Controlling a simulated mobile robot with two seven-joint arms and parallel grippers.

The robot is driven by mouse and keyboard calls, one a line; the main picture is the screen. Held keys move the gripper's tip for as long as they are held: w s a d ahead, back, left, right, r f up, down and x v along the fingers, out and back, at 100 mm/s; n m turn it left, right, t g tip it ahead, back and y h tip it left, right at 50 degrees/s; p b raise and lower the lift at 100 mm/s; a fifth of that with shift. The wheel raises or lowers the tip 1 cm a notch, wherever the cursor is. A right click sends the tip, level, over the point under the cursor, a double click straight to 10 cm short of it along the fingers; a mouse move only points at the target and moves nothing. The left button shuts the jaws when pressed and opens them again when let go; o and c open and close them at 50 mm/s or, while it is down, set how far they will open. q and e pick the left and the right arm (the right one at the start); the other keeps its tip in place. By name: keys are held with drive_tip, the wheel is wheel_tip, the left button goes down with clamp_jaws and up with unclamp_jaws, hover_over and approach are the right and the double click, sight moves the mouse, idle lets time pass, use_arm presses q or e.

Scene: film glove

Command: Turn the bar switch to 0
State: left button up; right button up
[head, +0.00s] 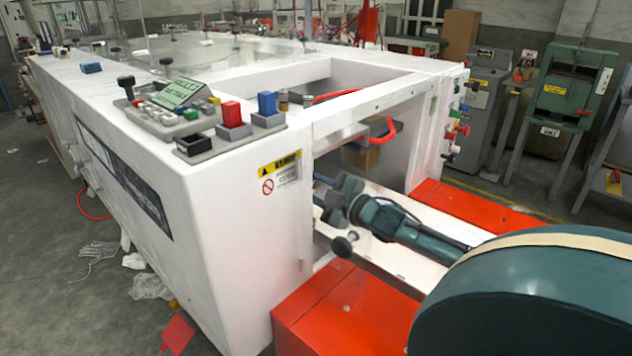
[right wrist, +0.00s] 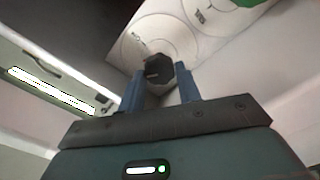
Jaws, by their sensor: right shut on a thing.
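In the right wrist view, a dark bar switch (right wrist: 156,74) stands on a white round dial plate (right wrist: 175,28) with printed marks and a green area at the upper right. The marks are too blurred to read, so I cannot tell which one the bar points to. My right gripper (right wrist: 160,84) has its two blue fingers on either side of the switch, shut on it. In the head view, my right gripper (head: 327,186) reaches into the opening at the end of the white machine (head: 225,225); the switch is hidden there. My left gripper is out of view.
Red blocks (head: 345,315) flank the opening low down. A control panel (head: 185,120) with coloured buttons sits on the machine's top. A red hose (head: 388,128) hangs inside the frame. White walls (right wrist: 45,110) close in around my right gripper. Green machinery (head: 570,88) stands at the back right.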

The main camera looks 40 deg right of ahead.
drive_tip(key=n+p, duration=0.1)
drive_tip(key=n, duration=0.5)
drive_tip(key=shift+f+n, duration=0.15)
drive_tip(key=shift+n, duration=0.15)
idle(0.5)
drive_tip(key=o, duration=1)
drive_tip(key=shift+c, duration=0.2)
drive_tip(key=shift+s, duration=0.1)
